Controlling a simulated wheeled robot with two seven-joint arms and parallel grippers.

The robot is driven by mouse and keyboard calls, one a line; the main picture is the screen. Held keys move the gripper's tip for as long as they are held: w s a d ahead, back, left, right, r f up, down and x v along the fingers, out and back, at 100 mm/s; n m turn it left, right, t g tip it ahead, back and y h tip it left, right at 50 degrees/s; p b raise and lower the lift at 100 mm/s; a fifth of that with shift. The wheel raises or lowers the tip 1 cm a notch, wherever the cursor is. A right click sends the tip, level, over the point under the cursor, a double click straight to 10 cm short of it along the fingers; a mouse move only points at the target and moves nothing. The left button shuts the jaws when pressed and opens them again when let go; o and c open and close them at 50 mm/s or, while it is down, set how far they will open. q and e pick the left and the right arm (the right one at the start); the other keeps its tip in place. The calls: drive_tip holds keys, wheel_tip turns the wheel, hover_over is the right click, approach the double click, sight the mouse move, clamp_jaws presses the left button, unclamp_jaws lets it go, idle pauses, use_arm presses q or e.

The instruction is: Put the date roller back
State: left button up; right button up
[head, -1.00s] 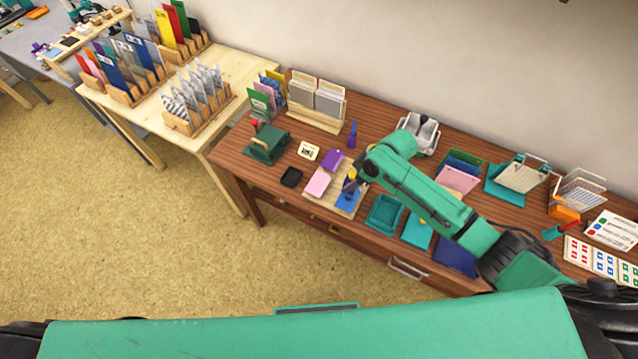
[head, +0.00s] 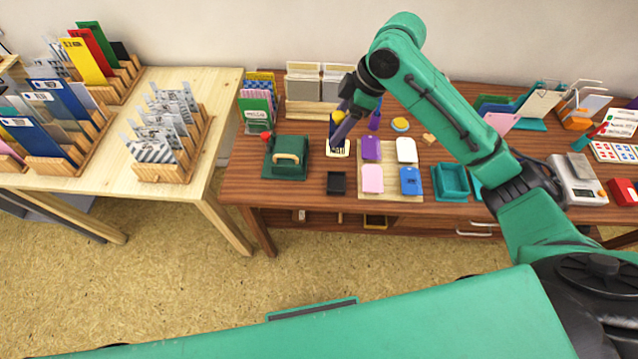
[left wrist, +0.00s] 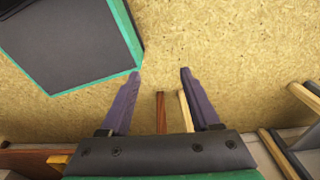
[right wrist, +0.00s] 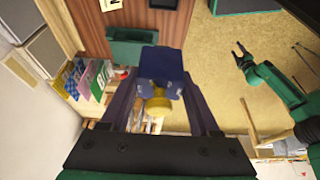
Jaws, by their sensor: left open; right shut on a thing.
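My right gripper (head: 340,136) is shut on a dark blue stamp (right wrist: 161,72) with a yellow knob, likely the date roller. In the head view the stamp's yellow and blue parts (head: 337,119) show beside the fingers, above or at a white printed card (head: 338,149); I cannot tell if it touches. A wooden board (head: 390,164) right of the card carries purple (head: 371,149), white (head: 406,150), pink (head: 372,180) and blue (head: 411,181) pads. A purple-blue upright piece (head: 375,120) stands behind the board. My left gripper (left wrist: 158,75) is open and empty over the floor.
A green press (head: 287,158) and a small black pad (head: 337,183) stand near the card. A teal tray (head: 451,182) is right of the board. Card racks (head: 306,95) line the back. A pale side table (head: 217,105) stands left.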

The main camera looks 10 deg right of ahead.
drive_tip(key=f, duration=0.6)
drive_tip(key=d+f+p, duration=0.1)
drive_tip(key=f, duration=1.2)
drive_tip(key=shift+s+d+f+p, duration=0.1)
drive_tip(key=shift+d+f+p, duration=0.1)
drive_tip(key=shift+f+p, duration=0.15)
drive_tip(key=shift+a, duration=0.1)
drive_tip(key=o, duration=1.2)
use_arm(q)
drive_tip(key=shift+s+d+r, duration=0.2)
drive_tip(key=shift+d+r, duration=0.25)
drive_tip(key=shift+d, duration=0.1)
drive_tip(key=shift+s+d+r, duration=0.2)
drive_tip(key=shift+d+r, duration=0.25)
drive_tip(key=shift+d, duration=0.05)
use_arm(e)
drive_tip(key=shift+o, duration=0.8)
drive_tip(key=shift+r, duration=0.2)
use_arm(q)
drive_tip(key=shift+f+b, duration=0.3)
drive_tip(key=shift+b, duration=0.05)
use_arm(e)
drive_tip(key=v, duration=1.1)
drive_tip(key=shift+d+r, duration=0.3)
drive_tip(key=shift+r, duration=0.05)
